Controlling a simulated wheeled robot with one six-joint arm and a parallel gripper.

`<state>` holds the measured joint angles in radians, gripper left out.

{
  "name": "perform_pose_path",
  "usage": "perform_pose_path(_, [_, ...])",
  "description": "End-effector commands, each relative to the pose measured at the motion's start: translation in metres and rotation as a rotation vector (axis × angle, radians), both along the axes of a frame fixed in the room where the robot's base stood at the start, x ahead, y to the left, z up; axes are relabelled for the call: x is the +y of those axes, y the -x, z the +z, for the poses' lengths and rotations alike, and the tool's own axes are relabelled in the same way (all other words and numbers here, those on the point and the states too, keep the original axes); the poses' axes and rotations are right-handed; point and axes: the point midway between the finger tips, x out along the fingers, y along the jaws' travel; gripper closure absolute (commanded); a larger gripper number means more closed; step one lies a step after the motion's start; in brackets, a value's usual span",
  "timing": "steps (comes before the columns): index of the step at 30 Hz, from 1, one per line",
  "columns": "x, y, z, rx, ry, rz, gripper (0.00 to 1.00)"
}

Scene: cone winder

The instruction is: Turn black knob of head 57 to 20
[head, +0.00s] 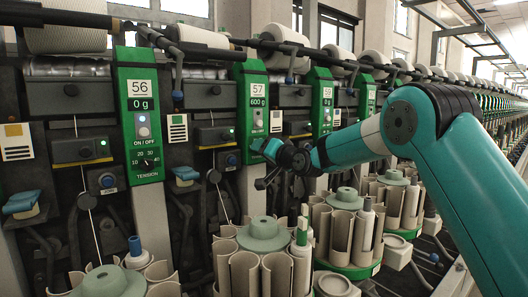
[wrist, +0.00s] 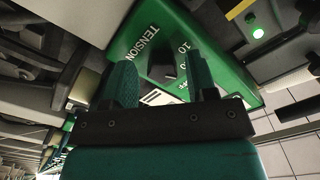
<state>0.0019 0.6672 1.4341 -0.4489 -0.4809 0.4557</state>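The green panel of head 57 (head: 253,98) shows "57" and "600 g" in the head view. My gripper (head: 259,166) is in front of its lower part and hides the knob there. In the wrist view, the black knob (wrist: 163,72) sits on the green panel (wrist: 130,42) beside the word TENSION and the scale marks. My gripper (wrist: 160,64) is open, with one teal finger to each side of the knob. A gap shows between the knob and each finger. The scale mark the knob points to cannot be made out.
The panel of head 56 (head: 140,104), reading 0 g, stands to the left, and the panel of head 58 (head: 320,105) to the right. Bobbin holders with grey-green hubs (head: 264,233) stand below. A lit green lamp (wrist: 258,33) is near the panel in the wrist view.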

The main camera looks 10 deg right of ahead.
Motion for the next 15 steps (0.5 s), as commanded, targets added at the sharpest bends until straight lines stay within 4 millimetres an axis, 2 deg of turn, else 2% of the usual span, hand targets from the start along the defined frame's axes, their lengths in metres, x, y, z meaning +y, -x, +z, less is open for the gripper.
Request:
perform_pose_path(10, [-0.001,0.002,0.002,-0.003,-0.001,0.0,0.43])
perform_pose_path(15, [-0.009,0.02,0.002,-0.004,-0.001,-0.001,0.43])
